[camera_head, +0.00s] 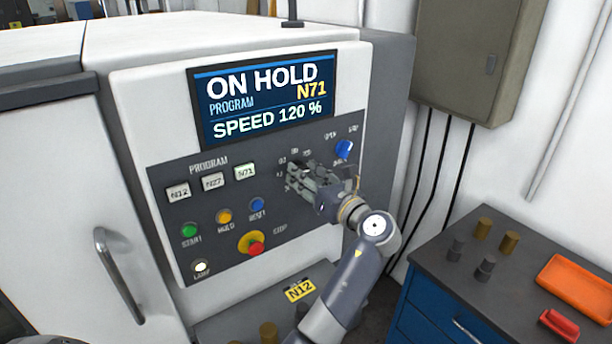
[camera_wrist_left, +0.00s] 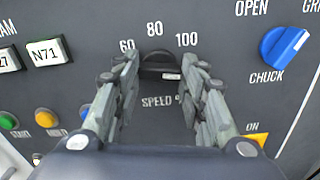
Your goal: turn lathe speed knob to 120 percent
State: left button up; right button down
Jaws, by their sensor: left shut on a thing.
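The lathe speed knob (camera_wrist_left: 160,64) is a dark round knob above the "SPEED %" label, with 60, 80 and 100 marked around it in the left wrist view. My left gripper (camera_head: 303,178) is at this knob on the control panel (camera_head: 228,214), and its fingers hide the knob in the head view. In the wrist view the left gripper (camera_wrist_left: 160,76) has one finger on each side of the knob and is shut on it. The display (camera_head: 265,97) reads "ON HOLD", "PROGRAM N71" and "SPEED 120 %". My right gripper is not in view.
A blue chuck knob (camera_head: 344,149) sits up and right of my gripper. Program buttons, coloured buttons and a red stop button (camera_head: 255,248) are to the left. A blue cabinet (camera_head: 432,325) with an orange tray (camera_head: 577,284) stands at right.

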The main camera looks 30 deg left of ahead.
pick_arm(q)
jog(key=shift+f, duration=0.1)
jog(key=o, duration=1.1)
jog(key=shift+c, duration=0.2)
notch_tip(320, 180, up, 10)
dwell(0.3)
